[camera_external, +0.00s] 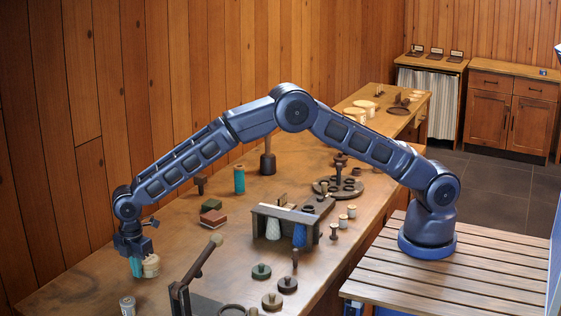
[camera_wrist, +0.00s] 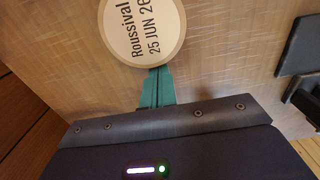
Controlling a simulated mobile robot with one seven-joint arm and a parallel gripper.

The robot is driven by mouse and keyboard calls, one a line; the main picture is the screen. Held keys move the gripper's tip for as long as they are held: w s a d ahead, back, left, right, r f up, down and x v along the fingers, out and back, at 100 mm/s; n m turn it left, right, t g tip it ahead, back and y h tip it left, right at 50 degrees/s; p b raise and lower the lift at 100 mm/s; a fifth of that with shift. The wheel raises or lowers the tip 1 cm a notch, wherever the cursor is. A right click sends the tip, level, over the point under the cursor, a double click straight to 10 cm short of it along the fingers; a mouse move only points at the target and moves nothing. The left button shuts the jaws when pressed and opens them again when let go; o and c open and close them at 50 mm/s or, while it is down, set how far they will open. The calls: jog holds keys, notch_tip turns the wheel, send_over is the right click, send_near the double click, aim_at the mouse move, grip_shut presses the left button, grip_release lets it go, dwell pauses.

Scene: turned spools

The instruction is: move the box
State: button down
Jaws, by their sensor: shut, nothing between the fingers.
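A round, pale wooden box (camera_external: 151,266) stands on the workbench at the lower left of the external view. In the wrist view, its round lid (camera_wrist: 143,28) fills the top middle and reads "Roussival 25 JUN 26"; the lid's top edge is cut off. My gripper (camera_external: 137,270) points down right beside the box, on its left in the external view. In the wrist view, the teal fingers of my gripper (camera_wrist: 158,84) are together and empty, with their tips at the lid's near edge. I cannot tell whether they touch the box.
A dark wooden rack (camera_external: 287,213) stands to the right. A small jar (camera_external: 127,306) is at the front. Bare bench lies left of the box.

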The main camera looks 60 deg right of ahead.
jog(key=shift+d, duration=0.3)
jog(key=d, duration=2)
jog(key=shift+d, duration=0.2)
